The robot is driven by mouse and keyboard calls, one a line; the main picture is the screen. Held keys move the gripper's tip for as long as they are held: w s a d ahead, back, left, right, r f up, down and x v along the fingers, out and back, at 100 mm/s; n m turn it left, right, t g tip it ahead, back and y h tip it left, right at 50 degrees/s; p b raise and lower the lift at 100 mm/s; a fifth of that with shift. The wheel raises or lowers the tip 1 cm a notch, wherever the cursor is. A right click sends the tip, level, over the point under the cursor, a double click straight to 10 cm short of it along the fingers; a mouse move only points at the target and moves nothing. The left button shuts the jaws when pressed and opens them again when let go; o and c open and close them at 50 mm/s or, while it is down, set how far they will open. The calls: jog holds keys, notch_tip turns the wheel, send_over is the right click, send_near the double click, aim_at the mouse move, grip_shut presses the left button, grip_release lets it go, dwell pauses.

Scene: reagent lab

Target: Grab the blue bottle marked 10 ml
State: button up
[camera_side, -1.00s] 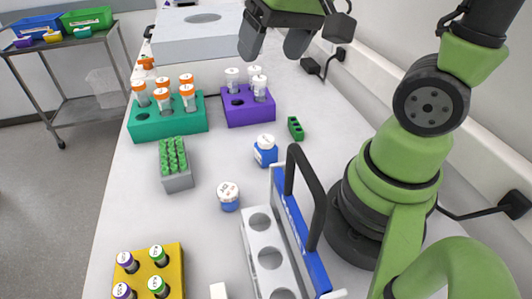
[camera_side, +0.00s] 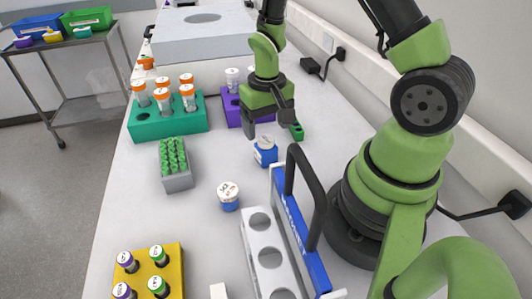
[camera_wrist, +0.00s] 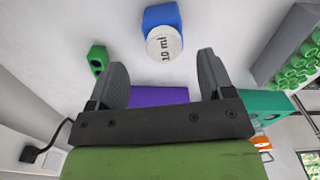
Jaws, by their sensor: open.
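A blue bottle with a white cap (camera_side: 265,151) stands on the white bench, just in front of my gripper in the side view. In the wrist view its cap reads "10 ml" (camera_wrist: 164,43), and it lies ahead of and between my fingers, apart from them. My gripper (camera_side: 267,118) is open and empty, low over the bench between the purple rack and the bottle; it also shows in the wrist view (camera_wrist: 163,82). A second blue bottle with a white cap (camera_side: 228,196) stands nearer the camera; its label is too small to read.
A green block (camera_side: 296,131) lies right of my gripper. The purple rack (camera_side: 233,112) and teal rack (camera_side: 168,124) stand behind. A grey rack (camera_side: 176,180) of green tubes is left. A white-and-blue rack with black handle (camera_side: 301,231) and yellow rack (camera_side: 173,258) are nearer.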

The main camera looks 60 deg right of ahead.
aim_at(266, 139)
jog(key=f, duration=0.5)
jog(key=shift+s+a+f, duration=0.1)
jog(key=shift+s+a, duration=0.05)
jog(key=shift+a, duration=0.25)
jog(key=c, duration=1)
